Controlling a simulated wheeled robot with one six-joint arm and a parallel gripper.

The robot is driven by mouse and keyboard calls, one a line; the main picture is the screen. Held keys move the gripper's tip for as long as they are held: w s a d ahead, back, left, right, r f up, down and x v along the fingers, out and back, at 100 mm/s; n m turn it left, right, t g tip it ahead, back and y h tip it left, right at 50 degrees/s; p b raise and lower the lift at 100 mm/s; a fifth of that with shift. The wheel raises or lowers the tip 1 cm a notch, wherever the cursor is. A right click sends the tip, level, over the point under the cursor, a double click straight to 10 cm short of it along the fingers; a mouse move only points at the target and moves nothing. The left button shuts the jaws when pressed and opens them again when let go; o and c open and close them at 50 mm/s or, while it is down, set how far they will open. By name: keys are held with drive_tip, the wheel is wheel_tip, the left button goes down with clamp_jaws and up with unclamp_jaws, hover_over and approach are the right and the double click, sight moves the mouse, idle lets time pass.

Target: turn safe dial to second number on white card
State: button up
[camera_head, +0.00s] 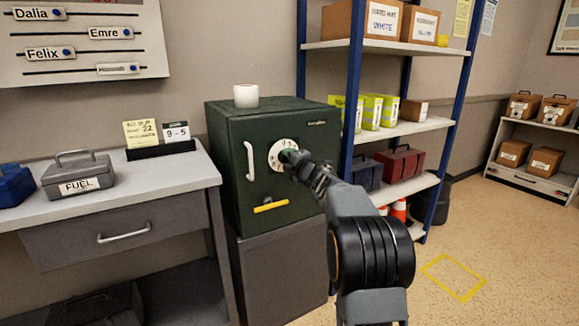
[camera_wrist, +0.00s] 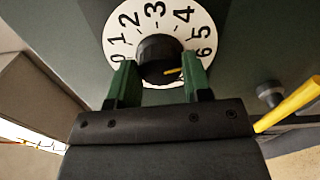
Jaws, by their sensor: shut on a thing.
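The green safe (camera_head: 229,150) stands on a grey cabinet, its door closed. Its white dial (camera_head: 276,151) shows numerals 0 to 6 in the wrist view (camera_wrist: 119,26); the lower part is hidden. My gripper (camera_head: 293,158) is shut on the dial's black knob (camera_wrist: 158,50), with one green finger on each side, as the wrist view shows (camera_wrist: 160,84). A yellow mark on the knob lies low, toward the right finger; I cannot tell which numeral it points at. The white card (camera_head: 176,133) reads "9 - 5" and stands beside a yellow card (camera_head: 141,132) reading 22.
A yellow handle (camera_head: 270,206) sits below the dial, and it shows at right in the wrist view (camera_wrist: 290,106). A white pull (camera_head: 250,160) is left of the dial. A white mug (camera_head: 246,96) stands on the safe. A blue-framed shelf (camera_head: 352,90) is close on the right.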

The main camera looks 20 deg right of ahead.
drive_tip(key=shift+n+b, duration=0.6)
drive_tip(key=shift+n, duration=0.5)
drive_tip(key=o, duration=0.9)
drive_tip(key=shift+s, duration=0.1)
drive_tip(key=s, duration=0.4)
drive_tip(key=s+d, duration=0.1)
drive_tip(key=s, duration=0.8)
drive_tip(key=shift+s+d, duration=0.3)
